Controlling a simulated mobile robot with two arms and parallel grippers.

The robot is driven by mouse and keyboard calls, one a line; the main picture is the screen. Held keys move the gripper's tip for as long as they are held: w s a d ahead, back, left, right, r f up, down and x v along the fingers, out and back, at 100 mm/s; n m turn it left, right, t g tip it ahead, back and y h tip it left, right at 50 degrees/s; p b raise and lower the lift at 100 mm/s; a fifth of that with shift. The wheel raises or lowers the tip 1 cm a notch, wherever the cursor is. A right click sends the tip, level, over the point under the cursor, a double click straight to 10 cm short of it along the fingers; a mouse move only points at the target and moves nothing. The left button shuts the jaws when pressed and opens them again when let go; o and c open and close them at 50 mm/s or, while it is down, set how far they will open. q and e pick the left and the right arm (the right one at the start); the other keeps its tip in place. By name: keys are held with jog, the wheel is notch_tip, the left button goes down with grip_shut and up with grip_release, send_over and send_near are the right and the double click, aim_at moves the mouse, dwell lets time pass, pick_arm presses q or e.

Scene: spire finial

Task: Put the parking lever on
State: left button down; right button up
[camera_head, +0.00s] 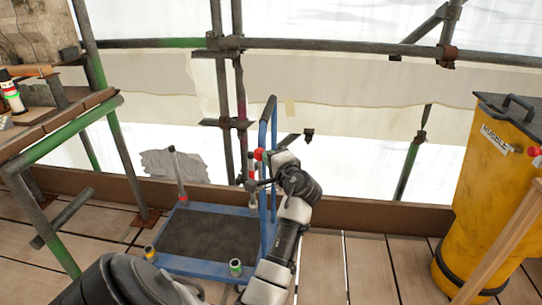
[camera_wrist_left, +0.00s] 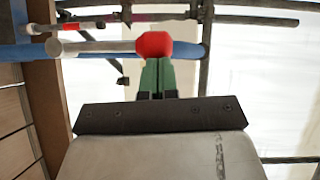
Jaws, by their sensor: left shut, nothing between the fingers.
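A blue trolley (camera_head: 206,276) with a dark deck stands on the plank floor, its blue handle (camera_head: 270,110) upright at the right side. A red knob (camera_head: 258,154), which seems to be the parking lever's end, shows beside the handle. In the left wrist view the red knob (camera_wrist_left: 154,44) sits by a pale grey bar (camera_wrist_left: 95,47). My left gripper (camera_head: 262,170) is shut and empty, close to the knob. Its green fingers (camera_wrist_left: 157,76) point at the knob; I cannot tell whether they touch it. The lever's lower part is hidden by my arm. My right gripper is out of view.
A yellow rubble bin (camera_head: 475,190) stands at the right, with a wooden beam (camera_head: 505,245) before it. Scaffold poles and a toe board (camera_head: 365,213) close off the back. A scaffold bench (camera_head: 62,128) is at the left. Floor between trolley and bin is clear.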

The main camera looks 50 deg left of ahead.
pick_arm(q)
jog(key=p+v, duration=0.1)
jog(key=v, duration=0.9)
jog(key=shift+d, duration=0.4)
